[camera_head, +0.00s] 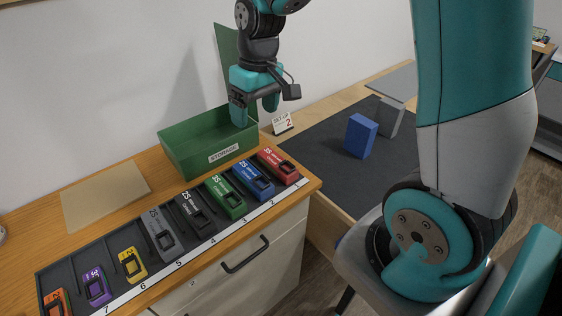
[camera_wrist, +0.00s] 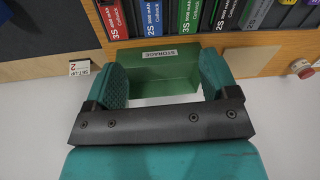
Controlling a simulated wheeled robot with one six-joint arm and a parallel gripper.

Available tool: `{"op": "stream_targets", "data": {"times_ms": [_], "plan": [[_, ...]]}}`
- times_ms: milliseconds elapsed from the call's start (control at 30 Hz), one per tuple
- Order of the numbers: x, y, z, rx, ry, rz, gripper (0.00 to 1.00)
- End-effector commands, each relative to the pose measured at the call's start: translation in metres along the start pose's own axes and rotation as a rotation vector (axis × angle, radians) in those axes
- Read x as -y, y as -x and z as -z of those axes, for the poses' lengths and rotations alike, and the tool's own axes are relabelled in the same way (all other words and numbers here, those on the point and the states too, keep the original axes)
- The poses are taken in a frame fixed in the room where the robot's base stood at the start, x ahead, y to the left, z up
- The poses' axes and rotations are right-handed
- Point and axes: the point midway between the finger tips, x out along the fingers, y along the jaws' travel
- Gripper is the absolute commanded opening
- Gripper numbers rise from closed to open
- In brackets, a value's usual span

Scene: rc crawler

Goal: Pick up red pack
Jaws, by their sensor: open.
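The red pack (camera_head: 279,166) lies in the slot at the right end of a black rack, beside the blue pack. It also shows at the top left of the wrist view (camera_wrist: 114,20). My gripper (camera_head: 254,117) is open, pointing down over the green storage bin, behind and to the left of the red pack. In the wrist view my gripper's two fingers (camera_wrist: 158,80) stand wide apart with the bin between and beyond them. Nothing is between the fingers.
The green storage bin (camera_head: 190,155) stands behind the rack (camera_head: 100,258), which holds several coloured packs. A card reading 2 (camera_head: 283,123) stands right of the bin. A blue block (camera_head: 361,136) stands on the dark mat (camera_head: 315,157). A tan board (camera_head: 105,196) lies left.

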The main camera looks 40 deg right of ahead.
Motion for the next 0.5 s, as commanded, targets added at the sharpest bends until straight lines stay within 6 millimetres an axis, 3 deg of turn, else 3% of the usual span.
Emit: {"op": "stream_targets", "data": {"times_ms": [33, 100, 200, 367, 500], "plan": [[-0.026, -0.011, 0.009, 0.018, -0.047, -0.023, 0.80], [-0.054, -0.023, 0.016, 0.035, -0.092, -0.053, 0.80], [-0.080, -0.035, 0.021, 0.051, -0.132, -0.080, 0.80], [-0.093, -0.055, 0.021, 0.063, -0.151, -0.092, 0.80], [-0.095, -0.085, 0.017, 0.066, -0.150, -0.090, 0.80]]}}
